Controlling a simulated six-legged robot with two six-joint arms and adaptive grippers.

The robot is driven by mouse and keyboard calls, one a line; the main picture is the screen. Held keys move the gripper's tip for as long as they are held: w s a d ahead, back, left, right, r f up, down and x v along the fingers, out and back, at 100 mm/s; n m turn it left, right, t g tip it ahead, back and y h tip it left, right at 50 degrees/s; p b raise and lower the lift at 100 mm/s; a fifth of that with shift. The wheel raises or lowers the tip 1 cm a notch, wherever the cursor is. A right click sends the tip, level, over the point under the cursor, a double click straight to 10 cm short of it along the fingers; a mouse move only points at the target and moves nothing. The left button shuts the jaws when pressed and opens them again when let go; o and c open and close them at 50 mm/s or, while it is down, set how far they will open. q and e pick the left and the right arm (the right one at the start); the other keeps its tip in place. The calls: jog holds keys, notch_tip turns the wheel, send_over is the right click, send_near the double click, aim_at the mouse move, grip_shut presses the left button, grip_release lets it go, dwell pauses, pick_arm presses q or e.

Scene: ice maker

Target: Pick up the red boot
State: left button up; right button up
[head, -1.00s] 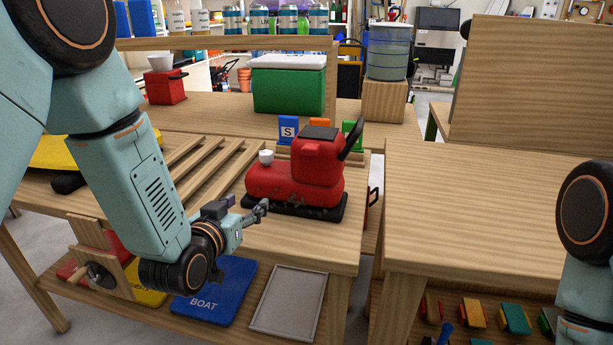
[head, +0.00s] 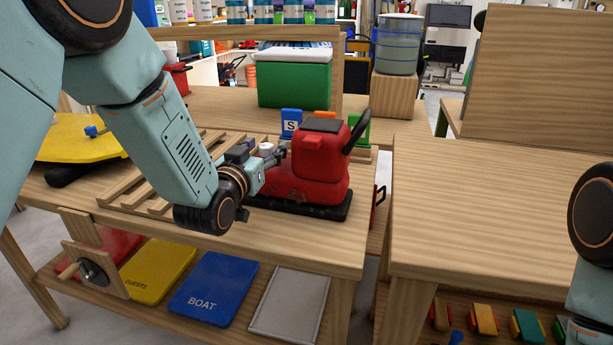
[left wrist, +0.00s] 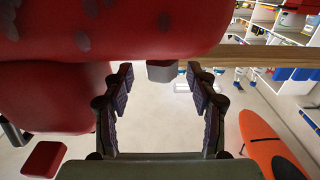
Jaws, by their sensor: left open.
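The red boot (head: 322,170) is a boot-shaped red body on a black base, upright on the wooden table (head: 320,243), with a black handle at its right and a small pale knob (head: 265,148) over its toe. My left gripper (head: 282,156) is open beside the toe and partly covers it. In the left wrist view, the two fingers of the left gripper (left wrist: 158,80) are spread, with a grey block between their tips and the red body (left wrist: 110,35) close ahead. Nothing is held. Of my right arm only a part shows at the right edge; its gripper is out of view.
Wooden slats (head: 140,190) lie left of the boot. Blue (head: 290,122) and green (head: 362,128) blocks stand behind it. A green cooler (head: 293,85) is at the back. The right table top (head: 480,210) is clear, beyond a gap. Coloured boards (head: 212,290) lie on the lower shelf.

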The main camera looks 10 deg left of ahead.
pick_arm(q)
jog(key=shift+w+a, duration=0.1)
jog(key=shift+w, duration=0.6)
jog(key=shift+w, duration=0.1)
grip_shut()
jog(key=shift+r, duration=0.15)
dwell(0.3)
